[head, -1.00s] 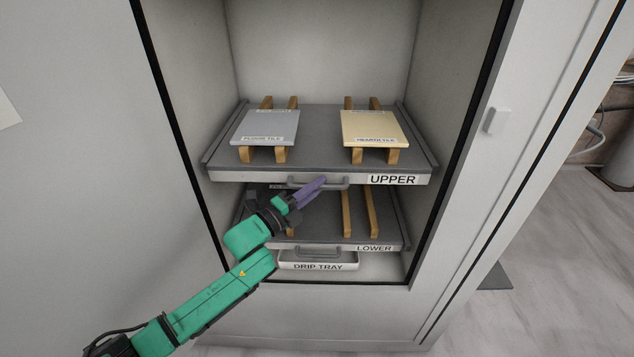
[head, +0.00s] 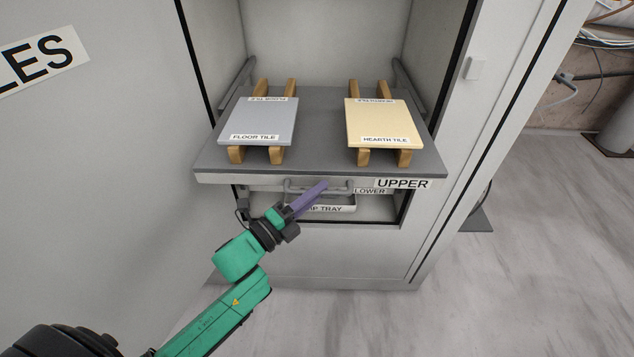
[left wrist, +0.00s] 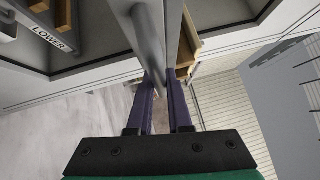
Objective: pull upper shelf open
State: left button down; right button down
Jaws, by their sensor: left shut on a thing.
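The upper shelf (head: 320,158) is a dark grey sliding tray with a light front edge and an UPPER label. It is drawn out of the cabinet and juts past the opening. Its grey bar handle (head: 338,186) runs along the front. My left gripper (head: 318,190) has purple fingers and is shut on the handle; in the left wrist view the handle bar (left wrist: 150,45) passes between the fingers (left wrist: 161,100). A grey floor tile (head: 258,119) and a cream hearth tile (head: 383,124) lie on wooden strips on the shelf. My right gripper is not seen.
The lower shelf, with its LOWER label (head: 370,191), and the drip tray (head: 325,208) sit below, mostly hidden by the upper shelf. Cabinet walls (head: 323,40) stand on both sides. The floor (head: 400,320) in front is clear.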

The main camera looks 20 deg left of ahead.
pick_arm(q)
jog(key=shift+s+d, duration=0.2)
jog(key=shift+s, duration=0.55)
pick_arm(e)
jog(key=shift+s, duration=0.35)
pick_arm(q)
jog(key=c, duration=0.8)
grip_release()
jog(key=shift+c, duration=0.2)
jog(key=shift+w, duration=0.1)
jog(key=b+v, duration=0.4)
jog(key=v, duration=1)
jog(key=shift+s+a+f, duration=0.15)
jog(key=shift+s+a, duration=0.05)
jog(key=shift+s, duration=0.05)
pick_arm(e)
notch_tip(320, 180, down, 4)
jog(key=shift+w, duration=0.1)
